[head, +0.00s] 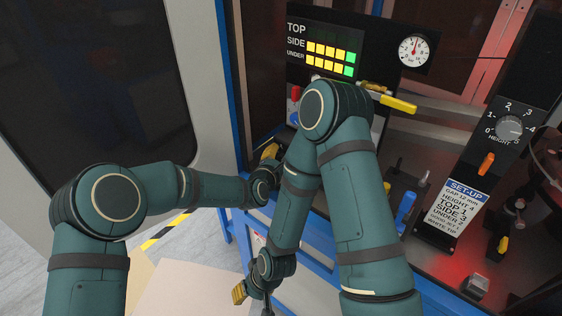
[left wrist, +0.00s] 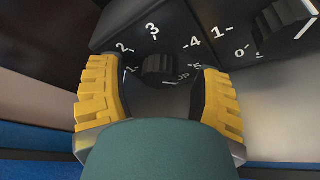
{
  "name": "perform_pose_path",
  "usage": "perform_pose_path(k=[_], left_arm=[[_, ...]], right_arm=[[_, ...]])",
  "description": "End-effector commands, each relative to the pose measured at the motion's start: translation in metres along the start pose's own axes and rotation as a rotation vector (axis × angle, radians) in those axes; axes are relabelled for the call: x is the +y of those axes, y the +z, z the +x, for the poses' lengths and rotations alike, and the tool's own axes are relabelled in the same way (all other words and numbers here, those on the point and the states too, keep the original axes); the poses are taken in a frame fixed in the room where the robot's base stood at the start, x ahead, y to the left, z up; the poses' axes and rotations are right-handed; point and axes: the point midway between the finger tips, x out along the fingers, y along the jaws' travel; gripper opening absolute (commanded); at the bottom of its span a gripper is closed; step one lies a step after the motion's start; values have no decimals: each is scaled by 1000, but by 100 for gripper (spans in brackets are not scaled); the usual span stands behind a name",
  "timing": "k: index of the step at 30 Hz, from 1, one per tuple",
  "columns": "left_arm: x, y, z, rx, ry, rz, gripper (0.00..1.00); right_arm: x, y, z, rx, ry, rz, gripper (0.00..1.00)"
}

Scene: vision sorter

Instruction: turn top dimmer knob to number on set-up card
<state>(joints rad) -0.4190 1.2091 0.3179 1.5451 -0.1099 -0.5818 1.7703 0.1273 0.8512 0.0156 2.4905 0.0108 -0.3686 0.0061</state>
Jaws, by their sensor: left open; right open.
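The set-up card (head: 457,207) at the right of the head view reads TOP 1, SIDE 3, UNDER 2 and HEIGHT 4. My left gripper (left wrist: 157,80) is open, with a yellow finger on either side of this knob; contact cannot be told. In the head view that gripper (head: 269,152) is partly hidden by my arms, and the knobs there are hidden. My right gripper (head: 243,293) is open and low, away from the knobs.
A display (head: 330,58) shows lit bars for SIDE and UNDER, none for TOP. A second knob (left wrist: 283,18) is close at the right in the left wrist view. A HEIGHT dial (head: 509,127), round gauge (head: 413,50) and blue lever (head: 405,210) are at the right.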

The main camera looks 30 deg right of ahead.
Motion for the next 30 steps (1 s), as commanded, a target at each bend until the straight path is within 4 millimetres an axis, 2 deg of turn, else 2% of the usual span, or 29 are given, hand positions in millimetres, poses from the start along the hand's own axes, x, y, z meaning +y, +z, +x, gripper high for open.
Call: perform_pose_path(k=[6,7,11,12,30], left_arm=[[0,0,0,0,0,0,65],[0,0,0,0,0,0,60],[0,0,0,0,0,0,14],[0,0,0,0,0,0,0],[0,0,0,-1,-22,-54,0]], right_arm=[[0,0,0,0,0,0,47],[0,0,0,0,0,0,47],[0,0,0,0,0,0,47],[0,0,0,0,0,0,47],[3,4,7,-7,-1,-2,47]])
